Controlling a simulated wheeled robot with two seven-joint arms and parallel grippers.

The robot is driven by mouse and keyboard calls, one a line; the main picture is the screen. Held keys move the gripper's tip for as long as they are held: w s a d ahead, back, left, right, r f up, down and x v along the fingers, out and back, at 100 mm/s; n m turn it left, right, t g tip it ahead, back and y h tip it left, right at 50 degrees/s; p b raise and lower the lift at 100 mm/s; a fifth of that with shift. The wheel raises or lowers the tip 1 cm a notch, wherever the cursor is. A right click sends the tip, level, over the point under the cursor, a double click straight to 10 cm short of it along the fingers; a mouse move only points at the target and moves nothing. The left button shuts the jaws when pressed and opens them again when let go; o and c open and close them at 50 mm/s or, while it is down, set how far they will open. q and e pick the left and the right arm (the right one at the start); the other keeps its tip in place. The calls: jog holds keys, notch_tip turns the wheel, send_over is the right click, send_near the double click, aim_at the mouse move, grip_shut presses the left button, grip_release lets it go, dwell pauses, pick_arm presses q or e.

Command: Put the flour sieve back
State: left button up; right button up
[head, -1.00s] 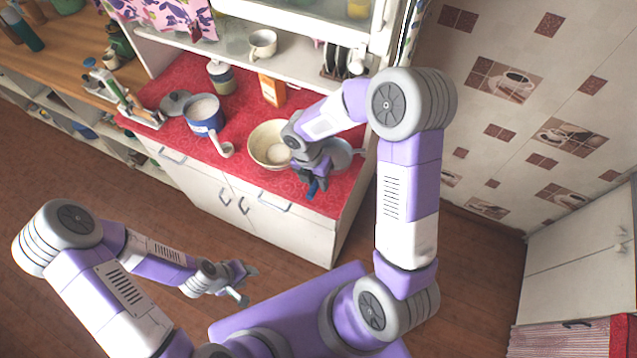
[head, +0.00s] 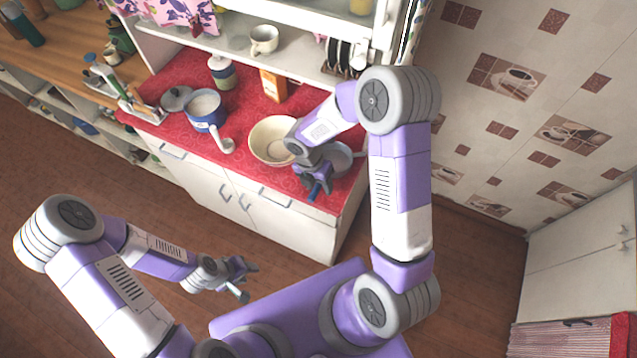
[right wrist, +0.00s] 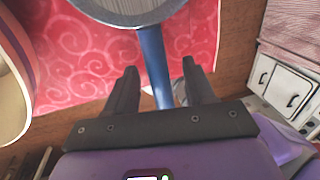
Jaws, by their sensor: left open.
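The flour sieve (head: 340,157), a round grey pan with a blue handle, rests on the red counter at its right end, partly hidden by my right arm. The right wrist view shows its rim and mesh (right wrist: 125,8) at the top. Its blue handle (right wrist: 154,62) runs down between the fingers of my right gripper (right wrist: 160,85). Those fingers are apart, with gaps on both sides of the handle. In the head view my right gripper (head: 316,184) is at the counter's front edge. My left gripper (head: 243,280) is open and empty, over the floor.
A cream bowl (head: 268,128) stands just left of the sieve. A blue pot (head: 205,124) with a white ladle (head: 225,146), a jar (head: 222,72) and an orange box (head: 273,86) stand further left and back. A plate rack (head: 345,58) is on the shelf behind.

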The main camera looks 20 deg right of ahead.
jog(key=shift+r, duration=0.1)
jog(key=shift+r, duration=0.3)
notch_tip(320, 180, up, 11)
jog(key=w+a+p, duration=0.1)
jog(key=shift+w+a+r, duration=0.15)
jog(key=shift+w+a, duration=0.15)
jog(key=shift+w, duration=0.05)
